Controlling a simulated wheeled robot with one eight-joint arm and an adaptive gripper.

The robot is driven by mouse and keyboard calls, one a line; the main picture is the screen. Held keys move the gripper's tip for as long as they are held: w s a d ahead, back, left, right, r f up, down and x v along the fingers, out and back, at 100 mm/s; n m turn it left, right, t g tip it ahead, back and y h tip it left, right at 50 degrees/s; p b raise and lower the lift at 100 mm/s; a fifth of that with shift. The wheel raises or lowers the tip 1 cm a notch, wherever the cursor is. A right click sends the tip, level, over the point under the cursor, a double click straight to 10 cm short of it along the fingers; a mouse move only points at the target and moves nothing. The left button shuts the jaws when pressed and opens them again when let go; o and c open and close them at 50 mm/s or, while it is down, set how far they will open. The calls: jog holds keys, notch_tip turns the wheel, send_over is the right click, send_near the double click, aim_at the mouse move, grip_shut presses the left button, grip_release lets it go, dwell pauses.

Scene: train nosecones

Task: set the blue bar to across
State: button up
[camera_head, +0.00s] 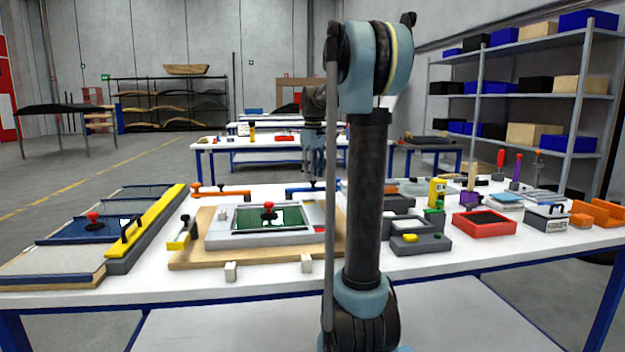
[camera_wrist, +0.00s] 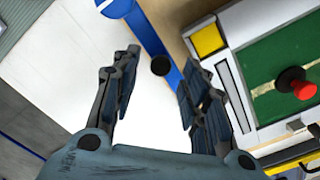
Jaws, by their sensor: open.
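The blue bar (camera_wrist: 146,30) shows in the wrist view as a flat strip running down and right from a round blue end at the top. It lies beside the edge of the wooden board. Its round black knob (camera_wrist: 160,65) shows between the fingertips of my gripper (camera_wrist: 162,60). My gripper is open, with a finger on either side of the knob and visible gaps. I cannot tell how high the fingertips are over it. In the head view the blue bar (camera_head: 301,189) lies behind the fixture, and my gripper (camera_head: 313,165) hangs down there, partly hidden by my arm.
The grey fixture (camera_head: 222,240) with a green panel and red knob (camera_head: 269,211) sits on the wooden board (camera_head: 190,259), close to my right finger in the wrist view. An orange bar (camera_head: 225,193) lies behind it. A red tray (camera_head: 484,233) and tools stand right.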

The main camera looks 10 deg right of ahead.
aim_at(313, 185)
jog(key=shift+f, duration=1.05)
grip_shut()
jog(key=shift+s+a, duration=0.1)
jog(key=shift+a, duration=0.05)
